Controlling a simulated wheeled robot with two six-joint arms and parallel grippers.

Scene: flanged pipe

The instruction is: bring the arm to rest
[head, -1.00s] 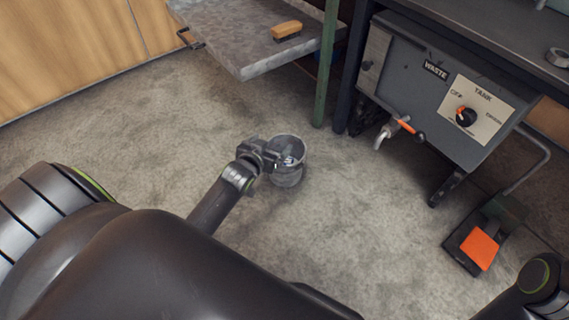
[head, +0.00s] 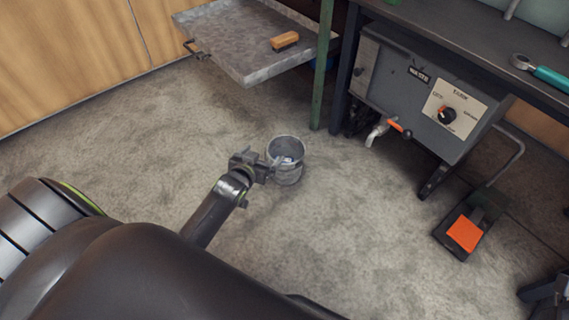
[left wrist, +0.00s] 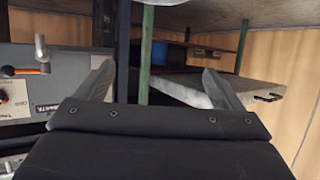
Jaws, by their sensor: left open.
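My left gripper (head: 258,163) is open in the head view, at the end of my dark left arm. In the picture it lies just left of a grey metal bucket (head: 287,172) and overlaps its rim; I cannot tell whether they touch. In the left wrist view both fingers (left wrist: 160,90) are spread with nothing between them. A dark arm part of mine shows at the lower right edge of the head view, but no right fingers can be made out there.
A grey tray (head: 235,55) bearing a wooden brush (head: 285,41) stands at the back. The tank unit (head: 415,95) with its tap (head: 378,131) is at right. An orange-topped pedal (head: 464,234) sits on the floor below. A wrench (head: 543,73) lies on the bench. Open floor surrounds the bucket.

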